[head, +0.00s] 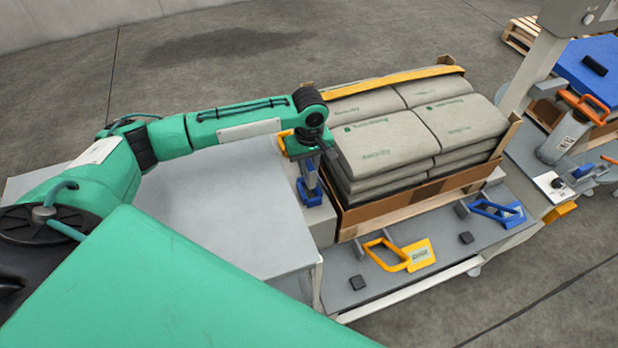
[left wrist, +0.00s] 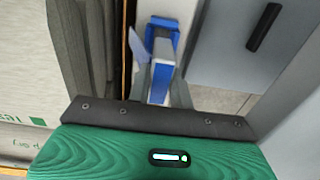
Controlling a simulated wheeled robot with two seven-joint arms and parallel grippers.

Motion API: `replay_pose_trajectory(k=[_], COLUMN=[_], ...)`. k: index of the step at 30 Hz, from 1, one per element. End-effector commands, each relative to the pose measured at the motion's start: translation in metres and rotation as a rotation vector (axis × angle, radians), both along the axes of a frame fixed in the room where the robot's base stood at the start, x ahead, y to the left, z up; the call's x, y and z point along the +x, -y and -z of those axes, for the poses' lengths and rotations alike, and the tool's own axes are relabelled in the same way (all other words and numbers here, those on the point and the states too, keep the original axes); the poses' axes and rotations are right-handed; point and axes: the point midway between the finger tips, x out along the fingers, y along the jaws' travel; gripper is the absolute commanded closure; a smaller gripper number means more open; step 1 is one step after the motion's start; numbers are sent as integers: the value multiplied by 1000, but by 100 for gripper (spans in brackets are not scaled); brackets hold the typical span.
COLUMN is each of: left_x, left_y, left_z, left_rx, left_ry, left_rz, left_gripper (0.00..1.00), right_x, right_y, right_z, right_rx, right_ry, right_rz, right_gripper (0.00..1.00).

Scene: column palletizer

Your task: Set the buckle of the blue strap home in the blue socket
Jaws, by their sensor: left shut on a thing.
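My left gripper (head: 309,151) points down at the left side of the bag stack and is shut on a blue piece, which I take as the buckle of the blue strap. In the left wrist view this blue buckle (left wrist: 160,84) shows between the fingers. Just below the gripper, a blue fitting with a grey middle, apparently the blue socket (head: 310,198), sits on a pale block; it also shows in the left wrist view (left wrist: 162,22). I cannot tell whether buckle and socket touch or how deep the buckle sits. The strap itself is not clearly visible. My right gripper is out of view.
Grey bags (head: 385,143) fill a cardboard tray (head: 420,190) right beside the gripper, with an orange strap (head: 390,80) across the far end. A grey table (head: 225,210) stands left. Yellow (head: 400,255) and blue (head: 497,212) handled pieces lie on the front shelf.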

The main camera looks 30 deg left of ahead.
Motion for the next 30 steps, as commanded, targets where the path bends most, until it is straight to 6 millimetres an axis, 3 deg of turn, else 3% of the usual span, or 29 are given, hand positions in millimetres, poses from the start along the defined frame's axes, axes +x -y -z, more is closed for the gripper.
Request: replay_pose_trajectory(k=[8, 15, 26, 27, 30], left_x=[0, 0, 0, 0, 0], left_y=[0, 0, 0, 0, 0], left_z=[24, 58, 62, 63, 63], left_rx=[-1, 1, -1, -1, -1], left_ry=[0, -1, 1, 1, 1], left_rz=[-1, 0, -1, 0, 0], left_gripper=[100, 100, 100, 77, 57], right_x=[-5, -3, 0, 0, -2], right_y=[1, 1, 0, 0, 0], right_z=[1, 1, -2, -2, 0], right_rx=[-2, -1, 0, 0, 0], right_ry=[-9, -7, 0, 0, -2], right_rz=[0, 0, 0, -1, 0], right_gripper=[100, 100, 100, 100, 100])
